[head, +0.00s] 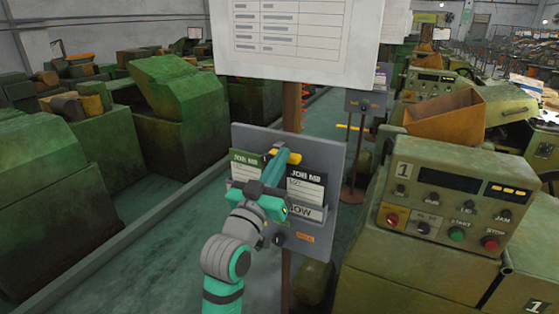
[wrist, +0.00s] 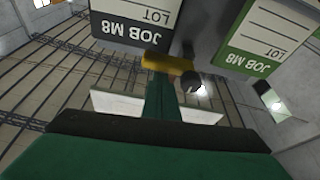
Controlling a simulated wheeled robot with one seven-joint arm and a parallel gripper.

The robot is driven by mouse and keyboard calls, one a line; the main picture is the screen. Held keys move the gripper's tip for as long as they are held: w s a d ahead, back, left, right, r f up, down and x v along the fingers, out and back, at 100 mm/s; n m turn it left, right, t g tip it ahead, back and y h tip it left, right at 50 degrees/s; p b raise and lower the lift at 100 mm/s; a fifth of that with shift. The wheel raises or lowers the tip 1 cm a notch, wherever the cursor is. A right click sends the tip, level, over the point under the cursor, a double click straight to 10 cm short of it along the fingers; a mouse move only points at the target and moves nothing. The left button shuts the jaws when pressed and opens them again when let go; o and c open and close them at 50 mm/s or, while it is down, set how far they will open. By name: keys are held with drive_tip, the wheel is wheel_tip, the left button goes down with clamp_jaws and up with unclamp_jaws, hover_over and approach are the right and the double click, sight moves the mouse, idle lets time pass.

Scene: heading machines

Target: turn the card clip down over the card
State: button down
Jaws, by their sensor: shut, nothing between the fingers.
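The grey board (head: 334,165) on a post holds two job cards. A green-headed card (head: 247,160) is on the left and a black-headed card (head: 307,188) on the right, above the word NOW. The yellow card clip (head: 293,157) sticks out near the top of the board, by the black card's upper left corner. In the wrist view the cards are upside down, with the clip (wrist: 165,64) between their heads. My gripper (head: 274,174) is shut and empty at the clip, in front of the gap between the cards. I cannot tell whether it touches the clip.
A dark knob (head: 278,239) and an orange label (head: 305,238) sit low on the board. A paper sheet (head: 300,35) hangs above. A green control panel (head: 450,200) stands close on the right. Green machines (head: 165,100) line the left; the aisle floor between is clear.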

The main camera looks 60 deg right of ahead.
wheel_tip(320, 180, up, 4)
drive_tip(key=v, duration=1)
drive_tip(key=shift+w, duration=0.1)
